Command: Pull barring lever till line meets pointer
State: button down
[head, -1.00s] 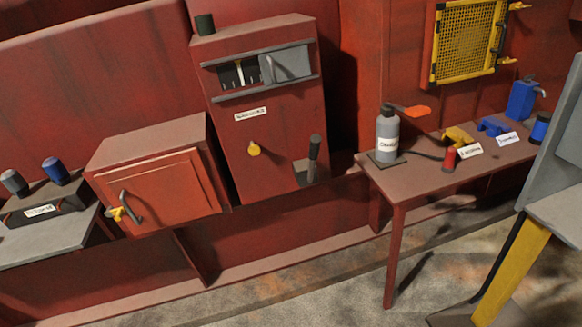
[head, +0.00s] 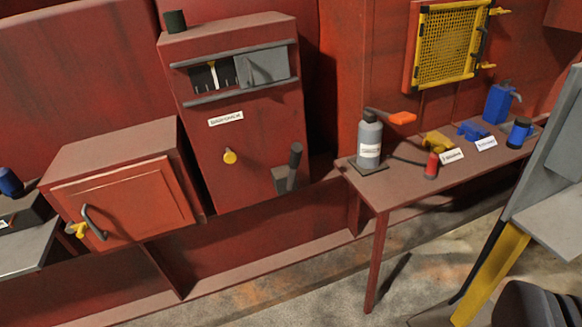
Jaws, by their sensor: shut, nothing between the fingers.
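The barring lever (head: 294,162) is a dark handle standing in a grey bracket low on the right of a red cabinet's front (head: 245,130). It leans slightly right at its top. Higher up, a dark window (head: 203,85) shows a pale upright pointer (head: 212,68) and several short white marks. Which mark is the line is too small to tell. A grey sliding cover (head: 263,67) sits over the right of the window, between two rails. My gripper is not in view, and nothing touches the lever.
A yellow knob (head: 230,157) is on the cabinet front. A red-doored box (head: 122,208) stands to its left. At right, a red table (head: 395,184) holds a grey bottle (head: 369,142) and small tools. A grey panel (head: 545,170) with a yellow leg (head: 492,275) stands at far right.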

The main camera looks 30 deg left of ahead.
aim_at(296, 148)
jog(key=i, duration=0.85)
jog(key=z, duration=0.05)
